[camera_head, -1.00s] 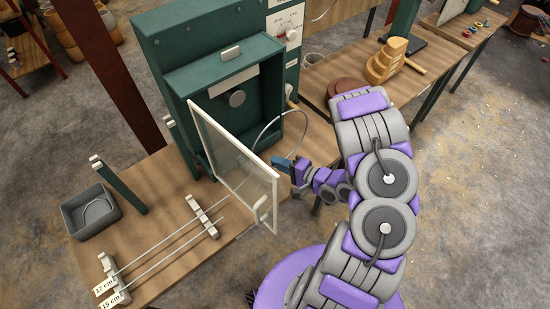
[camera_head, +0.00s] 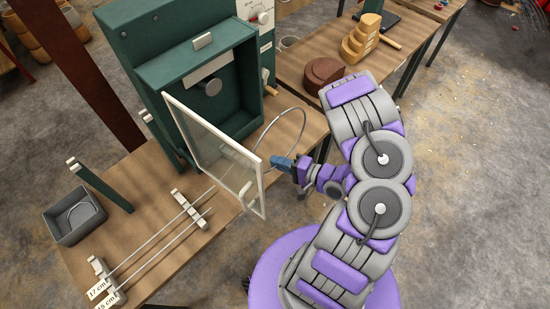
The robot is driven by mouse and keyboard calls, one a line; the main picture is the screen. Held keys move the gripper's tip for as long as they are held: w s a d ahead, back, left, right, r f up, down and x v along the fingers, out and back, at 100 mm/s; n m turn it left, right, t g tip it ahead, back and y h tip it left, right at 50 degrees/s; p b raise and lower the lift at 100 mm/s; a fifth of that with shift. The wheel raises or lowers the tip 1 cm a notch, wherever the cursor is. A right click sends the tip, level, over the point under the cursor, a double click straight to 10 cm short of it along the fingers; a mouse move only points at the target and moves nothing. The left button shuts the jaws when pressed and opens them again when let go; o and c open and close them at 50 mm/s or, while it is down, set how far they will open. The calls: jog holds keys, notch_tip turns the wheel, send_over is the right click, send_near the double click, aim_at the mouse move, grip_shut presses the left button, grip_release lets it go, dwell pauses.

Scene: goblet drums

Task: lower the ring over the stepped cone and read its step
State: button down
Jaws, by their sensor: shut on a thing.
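My gripper (camera_head: 283,163) is shut on a thin grey ring (camera_head: 303,122), which stands up from the fingers, partly behind the glass door's edge. The stepped cone (camera_head: 361,38) is wooden and yellowish-brown, with round tiers narrowing upward. It stands upright on the far table, above and to the right of my gripper and well apart from the ring. No ring is around the cone.
A green cabinet (camera_head: 150,50) stands open, its framed glass door (camera_head: 212,150) swung out beside my gripper. A brown round block (camera_head: 324,74) sits before the cone. Two rods (camera_head: 150,240) on white supports and a grey bin (camera_head: 75,217) are at the left.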

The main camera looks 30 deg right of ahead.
jog(key=s+d+r+p, duration=0.1)
jog(key=s+r+p, duration=0.3)
jog(key=r+p, duration=0.1)
jog(key=shift+s+d+r+p, duration=0.25)
jog(key=shift+s+r+p, duration=0.15)
jog(key=shift+r, duration=0.1)
dwell(0.4)
